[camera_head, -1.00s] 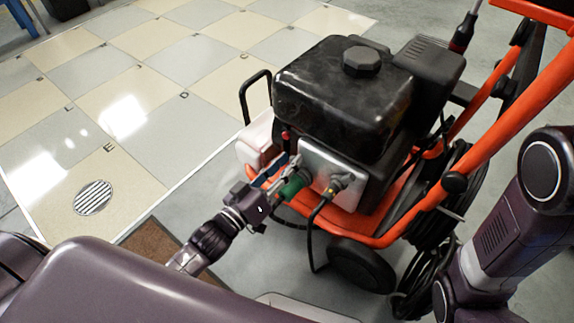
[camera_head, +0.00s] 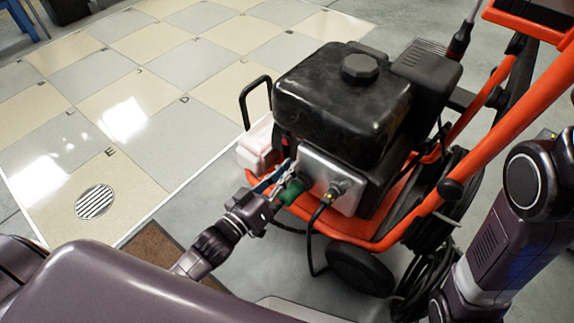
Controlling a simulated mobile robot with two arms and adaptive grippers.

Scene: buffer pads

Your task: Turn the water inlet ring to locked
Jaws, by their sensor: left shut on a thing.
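A green ring (camera_head: 291,191), which looks like the water inlet ring, sits low on the front of the pressure washer (camera_head: 342,100), beside a metal plate (camera_head: 330,182). My left gripper (camera_head: 277,182) reaches in from the lower left and is shut on the ring, with its fingers around it. The fingers partly hide the ring, and I cannot read any lock mark. My right arm shows at the right edge, but its gripper is out of view.
A brass fitting with a black hose (camera_head: 319,217) is just right of the ring. The orange frame (camera_head: 408,225) and a black wheel (camera_head: 359,270) are close by. A floor drain (camera_head: 95,202) lies in the open tiled floor at left.

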